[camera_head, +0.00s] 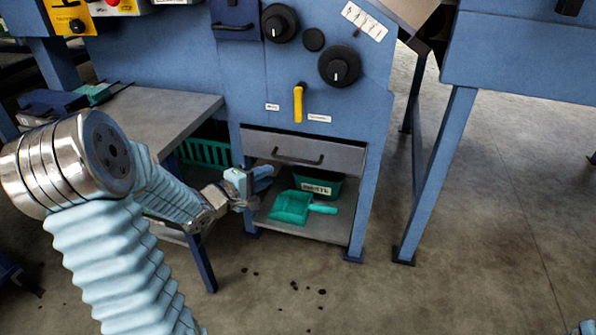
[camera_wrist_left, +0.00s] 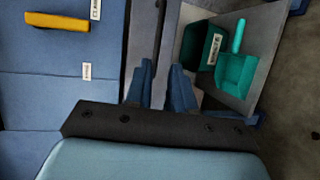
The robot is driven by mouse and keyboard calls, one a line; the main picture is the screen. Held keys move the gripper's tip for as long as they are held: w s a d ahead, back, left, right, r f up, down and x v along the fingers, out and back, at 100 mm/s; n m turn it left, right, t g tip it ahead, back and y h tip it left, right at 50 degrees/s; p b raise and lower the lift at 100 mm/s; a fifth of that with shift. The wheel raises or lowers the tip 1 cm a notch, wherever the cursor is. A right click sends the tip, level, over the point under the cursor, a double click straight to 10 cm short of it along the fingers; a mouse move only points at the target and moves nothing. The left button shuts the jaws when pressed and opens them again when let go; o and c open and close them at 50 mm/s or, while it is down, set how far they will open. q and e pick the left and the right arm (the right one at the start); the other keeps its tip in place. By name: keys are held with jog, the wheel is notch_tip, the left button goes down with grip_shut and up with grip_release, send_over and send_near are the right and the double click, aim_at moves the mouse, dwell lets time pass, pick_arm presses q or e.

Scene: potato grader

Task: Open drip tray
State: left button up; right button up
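The drip tray (camera_head: 335,155) has a grey front with a black bar handle (camera_head: 299,159). It sits under the blue panel and looks pushed in. My left gripper (camera_head: 264,174) is just in front of the tray's left part, slightly below the handle in the head view. The grey tray front (camera_wrist_left: 141,35) runs past the fingertips there. Contact with the handle cannot be made out.
Below the tray, a shelf holds a teal scoop (camera_head: 290,207) and a dark green labelled bin (camera_head: 318,184). A grey side table (camera_head: 160,118) stands left, with a green crate (camera_head: 207,152) beneath. A yellow lever (camera_head: 298,103) is above. The floor in front is open, with dark spots.

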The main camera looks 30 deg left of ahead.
aim_at(295, 160)
pick_arm(q)
jog(key=b+x, duration=0.2)
jog(key=x, duration=1.1)
jog(key=shift+w+r, duration=0.1)
jog(key=shift+w, duration=0.05)
grip_shut()
